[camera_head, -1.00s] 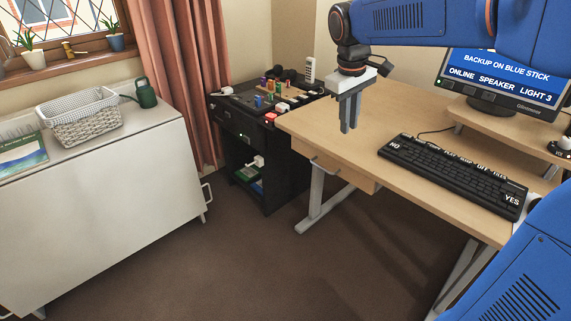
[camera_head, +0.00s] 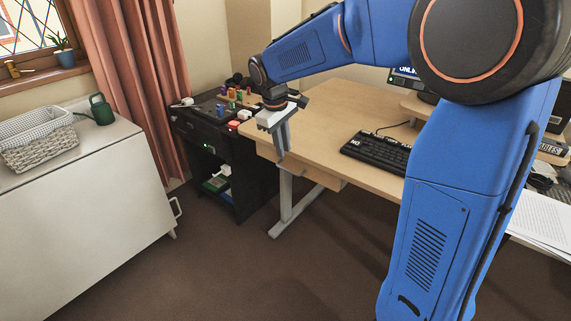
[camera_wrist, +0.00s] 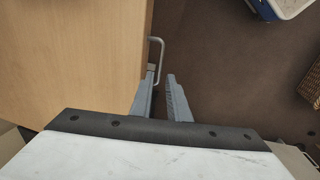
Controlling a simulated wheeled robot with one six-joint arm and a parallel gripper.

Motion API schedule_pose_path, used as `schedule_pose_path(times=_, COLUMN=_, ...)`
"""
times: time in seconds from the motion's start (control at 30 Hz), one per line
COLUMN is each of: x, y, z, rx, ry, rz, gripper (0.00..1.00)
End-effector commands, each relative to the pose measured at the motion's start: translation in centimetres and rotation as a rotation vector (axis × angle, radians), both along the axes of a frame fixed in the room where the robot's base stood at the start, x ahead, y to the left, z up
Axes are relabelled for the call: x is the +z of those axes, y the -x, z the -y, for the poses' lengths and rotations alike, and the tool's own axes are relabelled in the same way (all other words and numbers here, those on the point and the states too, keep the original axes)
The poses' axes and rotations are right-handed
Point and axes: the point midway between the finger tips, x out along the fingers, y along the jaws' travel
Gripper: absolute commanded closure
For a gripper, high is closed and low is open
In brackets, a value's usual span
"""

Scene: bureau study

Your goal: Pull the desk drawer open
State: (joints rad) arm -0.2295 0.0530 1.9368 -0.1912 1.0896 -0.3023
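The desk drawer (camera_head: 325,179) is a pale wooden box under the left part of the desk top, and it looks closed. Its metal bar handle (camera_wrist: 161,48) shows in the wrist view, standing out from the wood edge just beyond my fingertips. My gripper (camera_head: 283,153) points down at the desk's front left edge, by the drawer front.
The wooden desk (camera_head: 335,115) bears a black keyboard (camera_head: 375,152). A black cabinet (camera_head: 218,165) with small items on top stands left of it. A white cabinet (camera_head: 95,205) with a basket (camera_head: 45,140) is farther left. The brown floor (camera_head: 225,265) before the drawer is clear.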

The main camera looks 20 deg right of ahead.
Motion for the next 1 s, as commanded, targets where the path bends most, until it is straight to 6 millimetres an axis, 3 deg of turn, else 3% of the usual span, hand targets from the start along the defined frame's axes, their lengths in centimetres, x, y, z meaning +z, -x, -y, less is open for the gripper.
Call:
schedule_pose_path(times=0.2, x=-3.8, y=-0.4, z=0.6, rx=-0.002, ry=0.000, rz=-0.003, gripper=0.85)
schedule_pose_path(times=0.4, x=-6.3, y=-0.7, z=1.0, rx=-0.001, ry=0.000, rz=-0.002, gripper=0.85)
schedule_pose_path(times=0.87, x=-7.6, y=-0.8, z=1.1, rx=-0.001, ry=0.000, rz=0.000, gripper=0.85)
schedule_pose_path(times=0.97, x=-7.6, y=-0.8, z=1.2, rx=-0.001, ry=0.000, rz=0.000, gripper=1.00)
schedule_pose_path(times=1.0, x=-7.6, y=-0.8, z=1.2, rx=-0.001, ry=0.000, rz=0.000, gripper=1.00)
